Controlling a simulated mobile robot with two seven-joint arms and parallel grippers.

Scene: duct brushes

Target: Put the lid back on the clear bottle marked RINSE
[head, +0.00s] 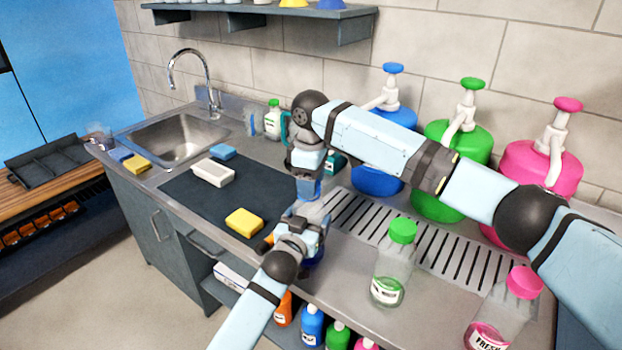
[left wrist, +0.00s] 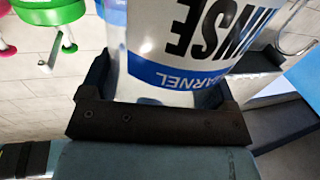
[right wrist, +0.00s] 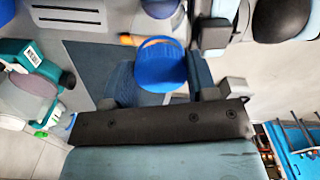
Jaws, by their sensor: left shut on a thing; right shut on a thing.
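The clear bottle marked RINSE (left wrist: 150,45) fills the left wrist view, its label upside down there with a blue band below the word. My left gripper (head: 303,228) is shut on it, on the counter's front part. A blue lid (right wrist: 160,66) sits between the fingers of my right gripper (head: 308,184), which is shut on it. In the head view the right gripper is just above the left one, over the bottle. My grippers hide most of the bottle and lid there, and I cannot tell whether the two touch.
A clear bottle with a green lid (head: 388,278) and a pink-lidded bottle (head: 505,305) stand to the right. Blue, green (head: 458,165) and pink pump jugs line the wall. A yellow sponge (head: 244,222) lies on the dark mat (head: 185,195). The sink (head: 180,135) is at the back left.

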